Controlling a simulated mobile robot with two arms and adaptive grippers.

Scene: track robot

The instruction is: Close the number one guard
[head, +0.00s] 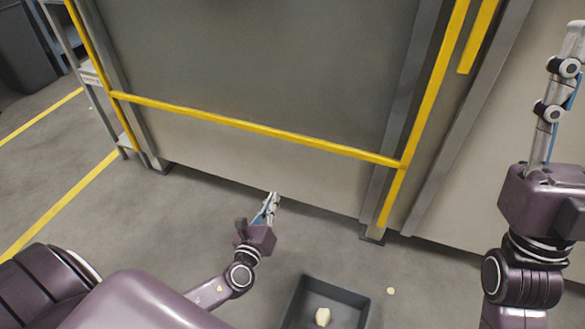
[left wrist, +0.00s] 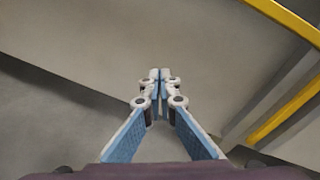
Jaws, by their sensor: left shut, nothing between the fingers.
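A yellow guard frame (head: 255,125) stands across a large grey machine. Its bar runs from upper left to lower right, with yellow uprights at both ends. Part of the yellow frame also shows at the upper right of the left wrist view (left wrist: 290,20). I see no number on it. My left gripper (head: 273,199) is shut and empty, low in front of the beige lower panel, below the bar and apart from it. Its closed fingertips show in the left wrist view (left wrist: 160,76). My right gripper (head: 568,45) points up at the right edge; its fingers are seen side-on and partly cut off.
A dark open bin (head: 290,312) with a pale lump in it stands on the floor at the bottom. A small pale piece (head: 390,291) lies beside it. A grey shelf rack (head: 90,75) stands at the left. Floor between is clear.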

